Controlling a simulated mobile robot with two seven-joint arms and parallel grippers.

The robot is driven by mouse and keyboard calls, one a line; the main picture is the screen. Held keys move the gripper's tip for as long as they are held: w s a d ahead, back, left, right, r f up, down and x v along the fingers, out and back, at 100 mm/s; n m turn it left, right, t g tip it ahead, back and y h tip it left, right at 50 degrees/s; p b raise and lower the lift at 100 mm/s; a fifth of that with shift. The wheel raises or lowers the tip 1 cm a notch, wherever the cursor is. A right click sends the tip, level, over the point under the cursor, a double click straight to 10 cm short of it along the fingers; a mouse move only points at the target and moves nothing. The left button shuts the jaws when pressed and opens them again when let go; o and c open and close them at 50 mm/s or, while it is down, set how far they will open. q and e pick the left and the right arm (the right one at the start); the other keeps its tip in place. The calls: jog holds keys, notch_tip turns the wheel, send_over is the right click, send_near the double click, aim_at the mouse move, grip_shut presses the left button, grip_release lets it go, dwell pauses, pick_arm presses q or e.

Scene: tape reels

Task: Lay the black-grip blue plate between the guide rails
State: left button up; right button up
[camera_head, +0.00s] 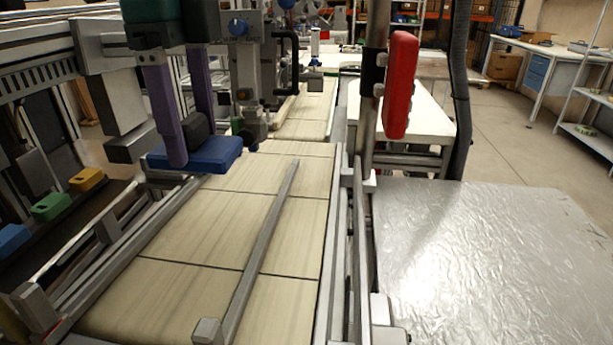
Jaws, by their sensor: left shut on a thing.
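The blue plate (215,155) has a black grip (196,127) on top. My left gripper (187,128), with purple fingers, comes in from the upper left and is shut on the black grip. The plate looks roughly level, near the far end of the left guide rail (135,240); whether it touches anything below is unclear. The middle guide rail (262,240) runs along the tan tiled belt (205,225), to the right of the plate. The belt between these rails is bare in its near part. My right gripper does not show.
Yellow (87,180), green (52,206) and blue (12,238) blocks sit on a dark ledge at the left. A machine head (245,75) stands just behind the plate. A red part (400,85) is on a post at the right. A silver table (490,255) is bare.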

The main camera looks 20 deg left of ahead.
pick_arm(q)
notch_tip(320, 180, down, 14)
jog(key=shift+r, duration=0.1)
jog(key=shift+b, duration=0.3)
jog(key=shift+f, duration=0.25)
jog(key=o, duration=1.3)
jog(key=shift+o, duration=0.2)
notch_tip(320, 180, up, 12)
jog(key=shift+r+p, duration=0.25)
jog(key=shift+p, duration=0.25)
